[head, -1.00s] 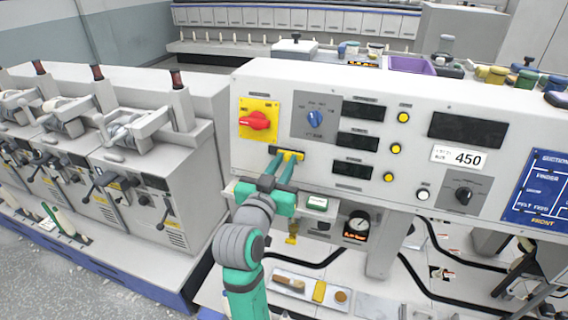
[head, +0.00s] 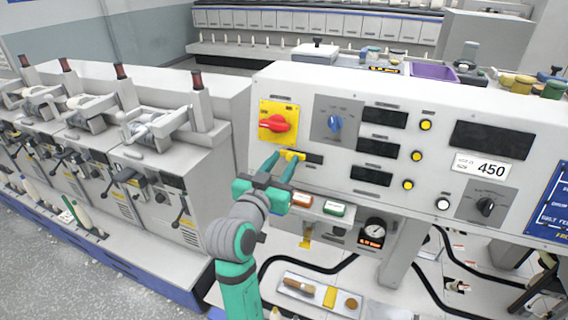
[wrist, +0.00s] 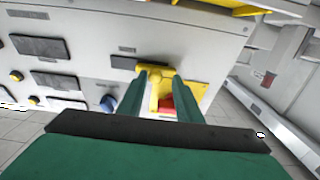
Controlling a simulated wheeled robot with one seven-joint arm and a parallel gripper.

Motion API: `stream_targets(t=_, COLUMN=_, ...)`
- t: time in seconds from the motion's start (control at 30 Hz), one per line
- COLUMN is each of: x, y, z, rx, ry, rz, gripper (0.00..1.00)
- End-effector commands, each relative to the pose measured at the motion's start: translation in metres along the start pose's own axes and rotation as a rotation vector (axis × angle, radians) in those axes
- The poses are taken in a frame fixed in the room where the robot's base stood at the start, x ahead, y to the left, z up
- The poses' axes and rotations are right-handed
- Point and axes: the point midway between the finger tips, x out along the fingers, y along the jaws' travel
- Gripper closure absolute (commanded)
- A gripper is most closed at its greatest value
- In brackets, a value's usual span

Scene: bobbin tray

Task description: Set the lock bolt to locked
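The lock bolt is a yellow handle (head: 292,156) in a dark slot (head: 313,159) on the panel, below the red rotary switch (head: 275,123) on its yellow plate. The bolt sits at the left end of the slot, with the dark slot bare to its right. My gripper (head: 285,165) has its two green fingers on either side of the yellow handle. In the wrist view the bolt (wrist: 156,77) shows between the fingertips (wrist: 153,88), and they appear shut on it. The fingers hide part of the handle and of the red switch there.
A blue knob (head: 335,124), dark displays and yellow buttons lie to the right on the panel. Spindle machines (head: 150,170) stand at the left.

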Motion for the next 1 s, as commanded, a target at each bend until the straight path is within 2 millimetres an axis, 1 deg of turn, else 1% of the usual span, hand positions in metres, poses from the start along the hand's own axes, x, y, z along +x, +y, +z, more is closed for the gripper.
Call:
stream_targets(t=0.3, x=0.000, y=0.003, z=0.000, rx=0.000, ry=0.000, rz=0.004, gripper=0.64)
stream_targets(t=0.43, x=-0.008, y=0.001, z=0.001, rx=-0.001, ry=-0.001, rz=0.003, gripper=0.64)
stream_targets(t=0.57, x=-0.028, y=0.001, z=0.000, rx=0.001, ry=0.000, rz=0.000, gripper=0.64)
stream_targets(t=0.8, x=-0.074, y=0.000, z=0.000, rx=0.001, ry=0.001, rz=0.000, gripper=0.64)
stream_targets(t=0.9, x=-0.089, y=0.000, z=0.000, rx=0.001, ry=0.001, rz=0.000, gripper=0.64)
stream_targets(t=1.0, x=-0.100, y=0.000, z=0.000, rx=0.000, ry=0.000, rz=0.001, gripper=0.64)
